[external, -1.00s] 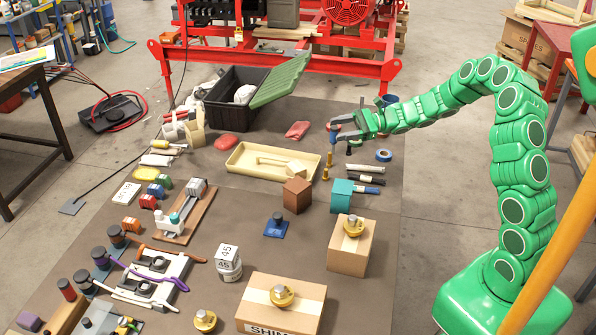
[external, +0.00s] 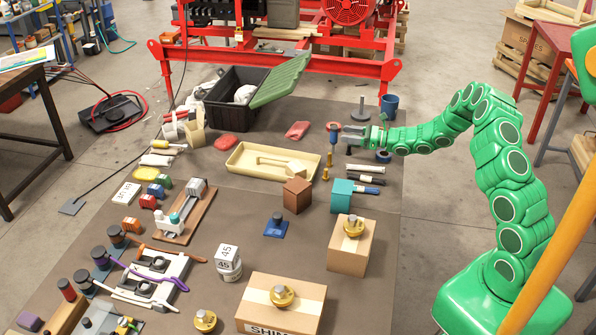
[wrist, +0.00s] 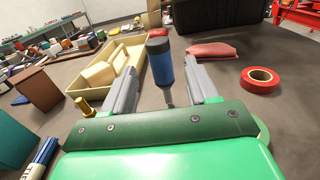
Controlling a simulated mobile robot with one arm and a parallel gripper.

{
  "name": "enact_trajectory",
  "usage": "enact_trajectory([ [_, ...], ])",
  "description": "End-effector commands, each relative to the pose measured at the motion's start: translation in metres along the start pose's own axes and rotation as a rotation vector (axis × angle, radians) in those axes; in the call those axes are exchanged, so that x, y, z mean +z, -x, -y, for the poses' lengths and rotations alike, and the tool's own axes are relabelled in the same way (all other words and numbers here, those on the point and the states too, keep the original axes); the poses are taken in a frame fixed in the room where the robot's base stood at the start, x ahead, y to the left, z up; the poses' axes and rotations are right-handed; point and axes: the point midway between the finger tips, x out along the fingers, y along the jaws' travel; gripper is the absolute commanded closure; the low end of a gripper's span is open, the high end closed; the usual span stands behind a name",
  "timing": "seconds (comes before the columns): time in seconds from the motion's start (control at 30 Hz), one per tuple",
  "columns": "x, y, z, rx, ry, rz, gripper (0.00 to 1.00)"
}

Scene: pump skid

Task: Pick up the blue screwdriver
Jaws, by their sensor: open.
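The blue screwdriver (wrist: 160,62) shows in the wrist view with its blue handle and dark end up and its metal shaft below. It appears upright between my two grey fingers. In the external view it is small, just left of my fingertips (external: 333,141). My gripper (external: 344,132) is open and points left, low over the mat. In the wrist view my gripper (wrist: 163,72) has a finger on each side of the screwdriver, with gaps visible. I cannot tell whether either finger touches it.
A red tape roll (wrist: 260,78) lies just right of my fingers in the wrist view. A cream tray (external: 245,165), a brass fitting (external: 326,172), markers (external: 364,169) and a blue cup (external: 389,105) are nearby. Bare mat lies behind the markers' right side.

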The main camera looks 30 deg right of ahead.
Motion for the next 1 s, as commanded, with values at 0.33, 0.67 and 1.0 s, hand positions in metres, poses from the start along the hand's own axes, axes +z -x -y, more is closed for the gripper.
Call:
enact_trajectory([
  [0.33,-0.003,-0.037,-0.002,0.005,0.000,0.000,0.42],
  [0.67,-0.002,-0.061,0.000,0.001,0.001,0.002,0.42],
  [1.0,-0.002,-0.060,0.000,0.001,0.000,0.002,0.66],
])
